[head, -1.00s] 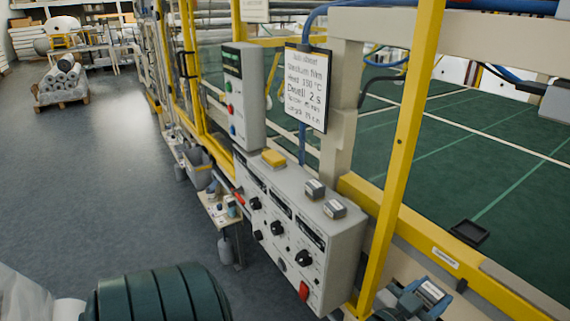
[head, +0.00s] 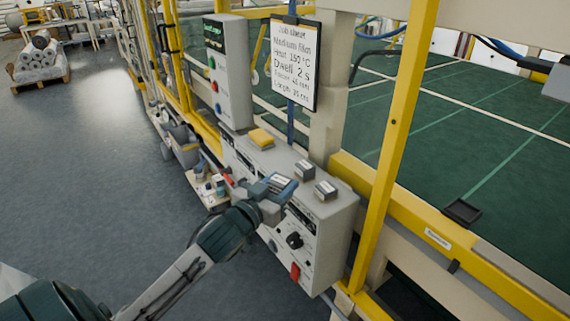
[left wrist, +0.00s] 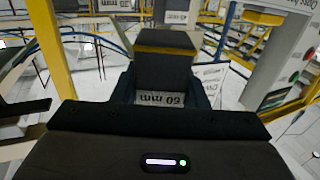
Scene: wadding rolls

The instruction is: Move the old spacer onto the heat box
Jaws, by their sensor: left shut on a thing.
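The heat box (head: 338,232) is the long grey box with black knobs and a red switch, in the middle of the head view. My left gripper (head: 274,188) is at its front edge, shut on a small dark grey spacer (head: 281,182) with a pale label. In the left wrist view the held spacer (left wrist: 165,60) is a dark block with a yellow stripe, and its label reads 60 mm upside down. Whether it touches the box I cannot tell. Two similar grey blocks (head: 304,170) (head: 325,190) stand on the box top. My right gripper is not in view.
A yellow block (head: 261,138) lies on the box top, further back. A job sheet (head: 295,62) hangs behind the box. A yellow post (head: 396,130) rises to its right. An empty black tray (head: 463,212) sits by the yellow rail.

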